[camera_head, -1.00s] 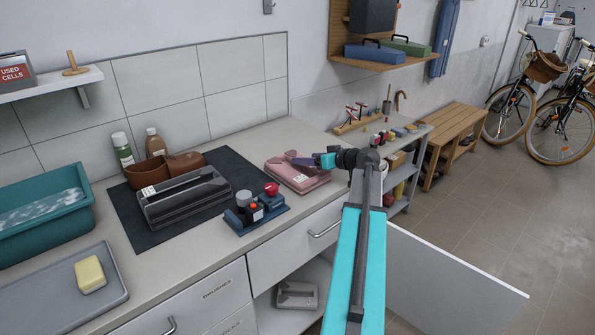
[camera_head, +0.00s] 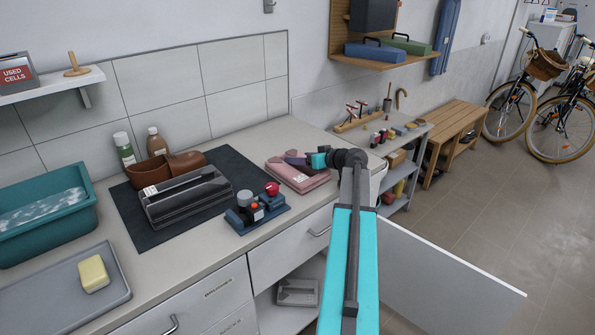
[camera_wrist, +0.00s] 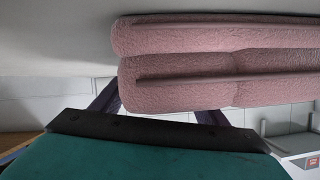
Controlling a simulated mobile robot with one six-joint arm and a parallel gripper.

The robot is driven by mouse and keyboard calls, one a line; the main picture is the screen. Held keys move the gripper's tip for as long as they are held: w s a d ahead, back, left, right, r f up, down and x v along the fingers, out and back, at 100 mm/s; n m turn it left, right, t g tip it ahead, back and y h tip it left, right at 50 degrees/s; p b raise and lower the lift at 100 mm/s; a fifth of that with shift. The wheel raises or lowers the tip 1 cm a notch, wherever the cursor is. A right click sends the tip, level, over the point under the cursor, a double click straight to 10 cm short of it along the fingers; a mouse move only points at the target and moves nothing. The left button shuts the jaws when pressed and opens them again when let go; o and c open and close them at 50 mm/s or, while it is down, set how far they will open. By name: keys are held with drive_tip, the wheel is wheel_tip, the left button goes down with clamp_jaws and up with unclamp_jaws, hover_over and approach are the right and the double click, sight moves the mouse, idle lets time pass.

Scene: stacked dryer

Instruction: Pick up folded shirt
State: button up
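The folded shirt (camera_head: 302,181) is pink and lies on the counter, to the right of the dark mat. In the wrist view the shirt (camera_wrist: 225,75) fills the upper right as two thick stacked layers. My gripper (camera_head: 292,158) is at the shirt's back edge in the head view, low over the counter. In the wrist view the two dark purple fingers of my gripper (camera_wrist: 158,102) stand wide apart. The shirt's lower layer hides their tips, so I cannot tell whether they touch it.
A blue block with knobs (camera_head: 258,213) stands just left of the shirt. A white cabinet door (camera_head: 440,280) stands open below the counter on the right.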

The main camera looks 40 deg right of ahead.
drive_tip(key=c, duration=1.2)
drive_tip(key=shift+r, duration=0.2)
drive_tip(key=shift+r+b, duration=0.85)
drive_tip(key=shift+r, duration=4)
